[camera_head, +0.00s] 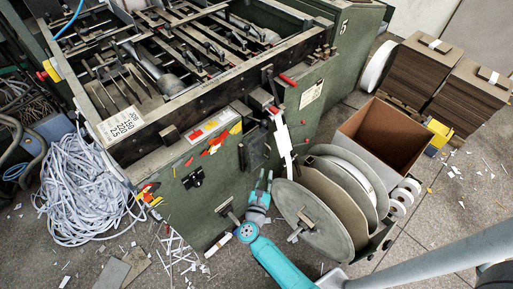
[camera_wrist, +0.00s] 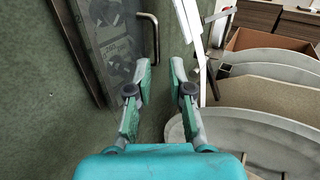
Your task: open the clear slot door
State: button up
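The clear slot door (camera_wrist: 110,42) is a see-through panel in a dark frame on the green machine side, at upper left in the wrist view. It also shows in the head view (camera_head: 256,150), small and partly dark. A metal bar handle (camera_wrist: 154,38) stands at its right edge in the wrist view. The door looks closed against the machine. My gripper (camera_wrist: 161,72) is open, with a clear gap between its fingers and nothing in it. The handle is just beyond the fingertips, ahead and slightly left, with no visible contact. In the head view my gripper (camera_head: 264,175) is below the door.
Large grey reel discs (camera_head: 312,225) stand close to the right of my gripper. A white strip (camera_head: 284,145) hangs beside the door. An open brown box (camera_head: 385,135) is behind the reels. Coiled white strips (camera_head: 80,195) lie on the floor at left.

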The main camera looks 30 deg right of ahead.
aim_at(270, 154)
jog(key=x, duration=1.1)
jog(key=shift+w+a+f, duration=0.1)
jog(key=shift+w+a, duration=0.05)
jog(key=shift+w, duration=0.05)
grip_shut()
